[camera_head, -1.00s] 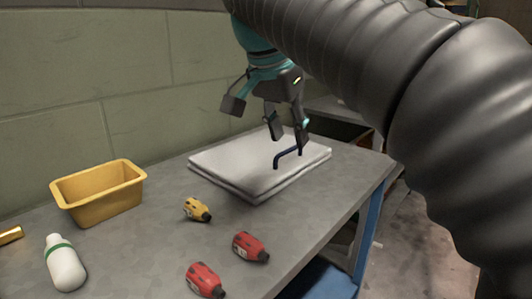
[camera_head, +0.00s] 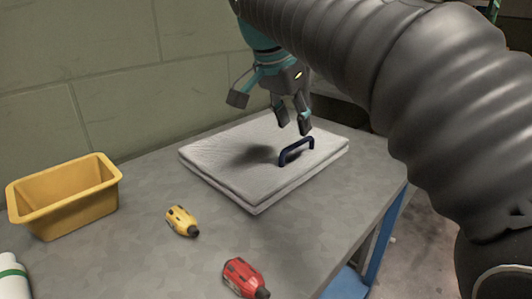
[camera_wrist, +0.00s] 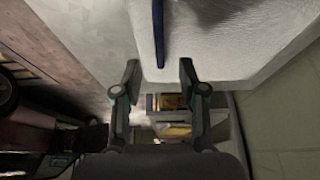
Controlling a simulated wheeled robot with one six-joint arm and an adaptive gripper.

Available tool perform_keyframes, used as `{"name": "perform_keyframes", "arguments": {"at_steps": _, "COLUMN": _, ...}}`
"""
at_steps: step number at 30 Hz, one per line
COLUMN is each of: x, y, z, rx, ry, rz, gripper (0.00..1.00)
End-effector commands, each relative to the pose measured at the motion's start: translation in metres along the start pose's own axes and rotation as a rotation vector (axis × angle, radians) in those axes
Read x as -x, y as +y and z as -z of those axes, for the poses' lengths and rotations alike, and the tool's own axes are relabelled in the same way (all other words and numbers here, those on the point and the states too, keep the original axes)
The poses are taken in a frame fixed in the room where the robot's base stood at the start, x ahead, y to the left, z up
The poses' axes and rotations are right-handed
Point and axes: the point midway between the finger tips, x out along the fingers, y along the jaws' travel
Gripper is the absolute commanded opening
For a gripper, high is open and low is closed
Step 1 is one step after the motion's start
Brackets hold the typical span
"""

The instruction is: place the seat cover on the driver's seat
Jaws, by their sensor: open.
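The seat cover (camera_head: 225,160) is a white, folded, padded slab lying flat on the grey table. A dark blue handle (camera_head: 297,150) stands up from its top. My gripper (camera_head: 294,128) is open and empty above the cover, just over and slightly behind the handle. In the wrist view my two fingertips (camera_wrist: 158,72) are apart, with the white cover (camera_wrist: 215,40) and the handle (camera_wrist: 158,30) ahead of them. The handle lies between the finger lines but beyond the tips. The driver's seat is not in view.
A yellow bin (camera_head: 65,200) stands on the table at left. A white bottle (camera_head: 12,275) is at the left edge. A block wall (camera_head: 150,60) rises behind the table.

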Motion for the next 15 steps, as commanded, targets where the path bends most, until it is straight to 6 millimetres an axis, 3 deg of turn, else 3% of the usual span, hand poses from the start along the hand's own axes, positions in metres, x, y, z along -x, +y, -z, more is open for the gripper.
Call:
{"name": "perform_keyframes", "arguments": {"at_steps": 8, "x": -0.019, "y": 0.000, "z": -0.002, "rx": 0.003, "ry": 0.000, "rz": 0.001, "gripper": 0.42}}
{"name": "perform_keyframes", "arguments": {"at_steps": 15, "x": -0.052, "y": 0.000, "z": -0.004, "rx": 0.001, "ry": 0.000, "rz": 0.000, "gripper": 0.42}}
